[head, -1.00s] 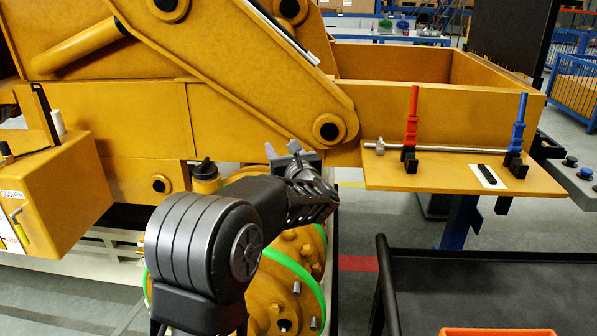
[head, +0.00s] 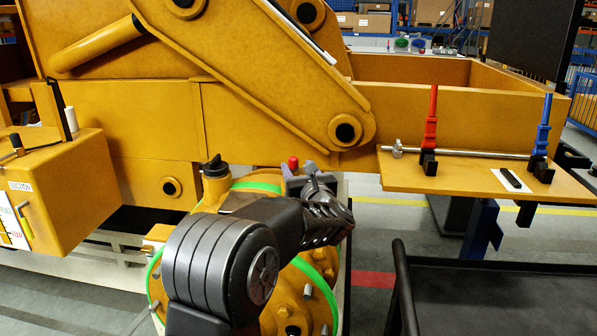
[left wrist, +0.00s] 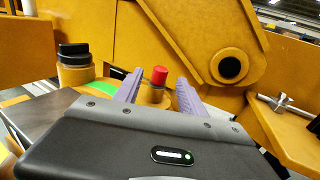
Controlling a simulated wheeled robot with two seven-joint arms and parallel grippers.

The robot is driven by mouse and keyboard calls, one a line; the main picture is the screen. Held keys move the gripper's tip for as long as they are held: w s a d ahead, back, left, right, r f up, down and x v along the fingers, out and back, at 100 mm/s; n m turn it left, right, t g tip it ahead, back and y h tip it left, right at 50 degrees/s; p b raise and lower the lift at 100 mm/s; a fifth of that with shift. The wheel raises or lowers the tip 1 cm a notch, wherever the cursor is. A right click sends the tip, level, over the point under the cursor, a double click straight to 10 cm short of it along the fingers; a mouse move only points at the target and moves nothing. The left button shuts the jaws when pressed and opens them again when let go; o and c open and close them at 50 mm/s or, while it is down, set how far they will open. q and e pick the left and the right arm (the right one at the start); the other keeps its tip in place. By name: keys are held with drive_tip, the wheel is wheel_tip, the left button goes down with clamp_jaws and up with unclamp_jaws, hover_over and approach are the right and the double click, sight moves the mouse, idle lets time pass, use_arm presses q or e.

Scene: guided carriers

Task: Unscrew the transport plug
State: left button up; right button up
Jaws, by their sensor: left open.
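The transport plug seems to be the small red cap (head: 293,162) on top of the yellow drum-like unit with green bands. In the left wrist view the red cap (left wrist: 159,75) sits on a yellow neck, framed between my two purple-grey fingers. My left gripper (head: 302,176) is open at the top of the unit, and the cap shows just beside its fingertips. In the left wrist view, my left gripper (left wrist: 158,88) has a gap on each side of the cap. Whether the fingertips reach past the cap is unclear. My right gripper is out of view.
A black cap (head: 214,165) on a yellow neck stands left of the gripper. The yellow machine arm with a round pivot (head: 345,132) is close behind. A shelf (head: 455,180) holds red and blue handled tools at right. A dark cart (head: 500,300) stands front right.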

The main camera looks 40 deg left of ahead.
sight(291, 157)
use_arm(q)
drive_tip(key=p+x, duration=0.2)
drive_tip(key=x, duration=0.4)
drive_tip(key=shift+w+a+r+p, duration=0.1)
drive_tip(key=shift+w+a+p, duration=0.1)
drive_tip(key=shift+a+p, duration=0.1)
drive_tip(key=shift+w+a, duration=0.4)
drive_tip(key=shift+c, duration=0.6)
clamp_jaws()
